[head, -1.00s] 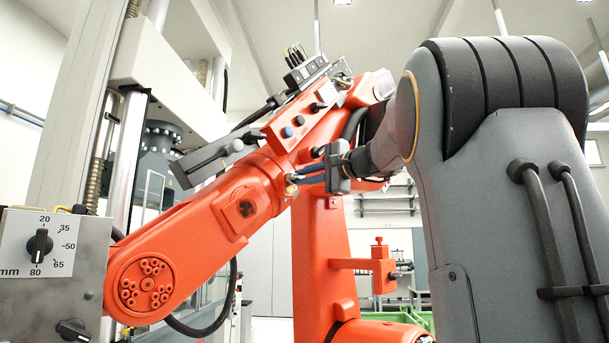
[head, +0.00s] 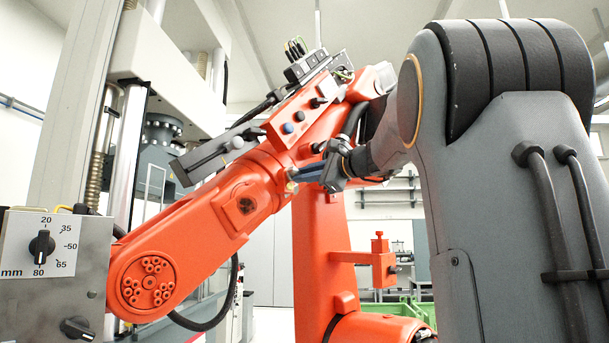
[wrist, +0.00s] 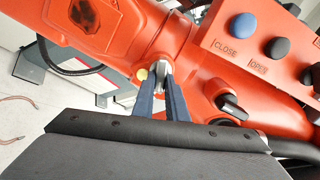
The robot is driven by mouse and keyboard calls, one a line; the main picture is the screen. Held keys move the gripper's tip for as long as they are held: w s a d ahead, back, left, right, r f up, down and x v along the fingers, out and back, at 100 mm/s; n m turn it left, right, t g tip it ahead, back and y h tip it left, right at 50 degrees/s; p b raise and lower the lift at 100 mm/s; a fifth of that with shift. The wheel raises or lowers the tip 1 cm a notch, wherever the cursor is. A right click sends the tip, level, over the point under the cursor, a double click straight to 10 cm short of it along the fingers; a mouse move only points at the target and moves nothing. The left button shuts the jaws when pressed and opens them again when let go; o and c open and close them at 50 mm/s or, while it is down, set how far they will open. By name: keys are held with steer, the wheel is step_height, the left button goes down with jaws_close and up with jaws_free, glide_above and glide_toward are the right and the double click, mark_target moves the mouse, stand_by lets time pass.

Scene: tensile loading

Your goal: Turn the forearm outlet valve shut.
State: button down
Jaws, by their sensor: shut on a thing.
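The forearm outlet valve is a small fitting on the orange forearm (head: 235,205), with a brass end (head: 292,187). In the wrist view its brass end (wrist: 142,74) shows just left of my fingertips, and a grey metal handle (wrist: 163,68) sits between them. My gripper (head: 297,175) reaches in from the right with its dark blue fingers close together. It is shut on the valve handle, which also shows in the wrist view at my fingers (wrist: 160,80). The fingers hide part of the valve, so its exact angle is hard to tell.
A panel with a blue CLOSE button (wrist: 243,26) and a dark OPEN button (wrist: 278,47) is beside my fingers. A black knob (wrist: 231,106) sits close to their right. A dial box (head: 50,245) stands at the left, and the orange column (head: 320,250) is behind.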

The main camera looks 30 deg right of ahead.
steer(key=c, duration=1.8)
jaws_free()
steer(key=shift+o, duration=0.2)
steer(key=b+v, duration=0.2)
steer(key=v, duration=0.5)
steer(key=shift+s, duration=0.4)
steer(key=shift+d, duration=0.15)
